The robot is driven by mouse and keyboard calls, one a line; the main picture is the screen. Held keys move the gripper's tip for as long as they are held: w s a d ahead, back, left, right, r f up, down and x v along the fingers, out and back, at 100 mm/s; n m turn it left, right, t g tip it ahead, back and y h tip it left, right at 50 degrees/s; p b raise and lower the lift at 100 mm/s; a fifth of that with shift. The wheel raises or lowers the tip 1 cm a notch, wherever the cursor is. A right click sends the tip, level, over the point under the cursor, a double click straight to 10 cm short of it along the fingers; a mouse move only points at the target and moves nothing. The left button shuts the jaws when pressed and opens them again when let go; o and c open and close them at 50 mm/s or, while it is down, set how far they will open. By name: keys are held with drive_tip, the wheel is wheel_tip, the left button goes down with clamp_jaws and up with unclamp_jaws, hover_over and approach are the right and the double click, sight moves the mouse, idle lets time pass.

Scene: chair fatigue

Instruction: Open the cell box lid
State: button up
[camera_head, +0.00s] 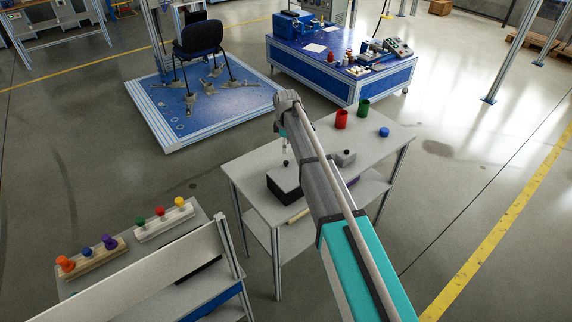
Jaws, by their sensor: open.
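A dark box with a grey top (284,190), which looks like the cell box, sits on the grey table (251,163) left of my arm. Its top looks closed, and a small dark knob (285,163) shows above it. My arm reaches in from the lower right and bends down at its far end. My gripper (285,149) hangs small above the knob and looks open. I cannot tell whether it touches the knob. My arm hides part of the table and perhaps the box's right side.
On the same table are a grey block with a dark knob (345,158), a red cup (341,119), a green cup (363,107) and a blue disc (384,132). A bench with coloured knobs (107,241) stands lower left. A chair (200,38) stands on a blue platform behind.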

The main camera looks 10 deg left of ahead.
sight(286, 161)
drive_tip(key=shift+f+b, duration=3.5)
drive_tip(key=shift+f, duration=0.35)
clamp_jaws()
